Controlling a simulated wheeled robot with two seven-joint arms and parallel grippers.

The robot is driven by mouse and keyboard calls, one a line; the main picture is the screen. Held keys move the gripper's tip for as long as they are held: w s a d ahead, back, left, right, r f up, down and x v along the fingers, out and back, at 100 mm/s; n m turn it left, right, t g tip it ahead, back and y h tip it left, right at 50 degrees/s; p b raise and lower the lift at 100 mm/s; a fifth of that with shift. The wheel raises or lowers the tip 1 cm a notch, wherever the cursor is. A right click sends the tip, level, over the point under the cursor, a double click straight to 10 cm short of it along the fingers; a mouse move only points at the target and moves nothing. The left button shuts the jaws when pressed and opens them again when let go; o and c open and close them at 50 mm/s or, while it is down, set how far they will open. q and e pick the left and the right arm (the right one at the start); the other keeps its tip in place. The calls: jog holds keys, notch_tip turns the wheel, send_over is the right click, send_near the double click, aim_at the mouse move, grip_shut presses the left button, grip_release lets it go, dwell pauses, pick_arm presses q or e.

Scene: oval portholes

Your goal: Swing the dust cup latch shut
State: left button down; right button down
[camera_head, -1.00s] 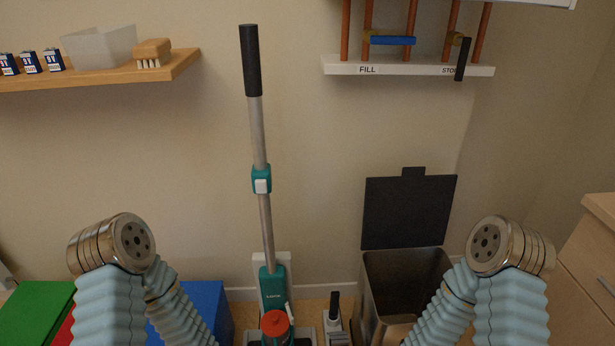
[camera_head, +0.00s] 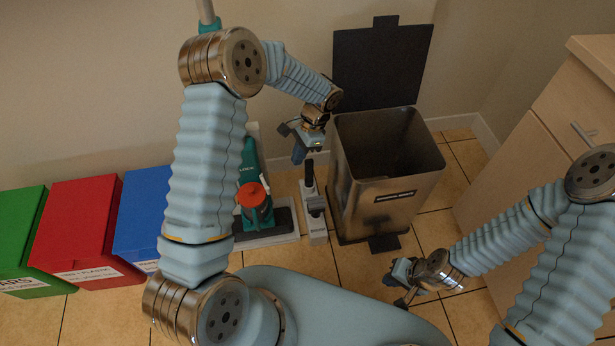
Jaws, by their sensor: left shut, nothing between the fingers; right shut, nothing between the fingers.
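The teal upright vacuum (camera_head: 249,165) stands against the wall, with a red round cap (camera_head: 252,195) low on its front. My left arm hides part of its left side and pole. I cannot make out the dust cup latch or tell its position at this size. My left gripper (camera_head: 299,157) is shut and empty, pointing down to the right of the vacuum's body and apart from it. My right gripper (camera_head: 400,300) is shut and empty, low over the floor in front of the metal bin.
A small grey device with a black upright handle (camera_head: 309,175) stands just right of the vacuum, close below my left gripper. An open metal bin (camera_head: 375,200) is farther right. Green (camera_head: 22,230), red (camera_head: 80,225) and blue (camera_head: 143,215) bins stand left. A wooden cabinet (camera_head: 530,150) is at right.

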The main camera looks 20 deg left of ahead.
pick_arm(q)
jog(key=p, duration=0.1)
send_near(265, 183)
jog(key=s+d+f, duration=0.2)
jog(key=d+f, duration=0.1)
jog(key=f, duration=0.1)
jog(key=shift+s+a+f+y, duration=0.15)
jog(key=shift+s+a+y, duration=0.15)
jog(key=shift+s, duration=0.3)
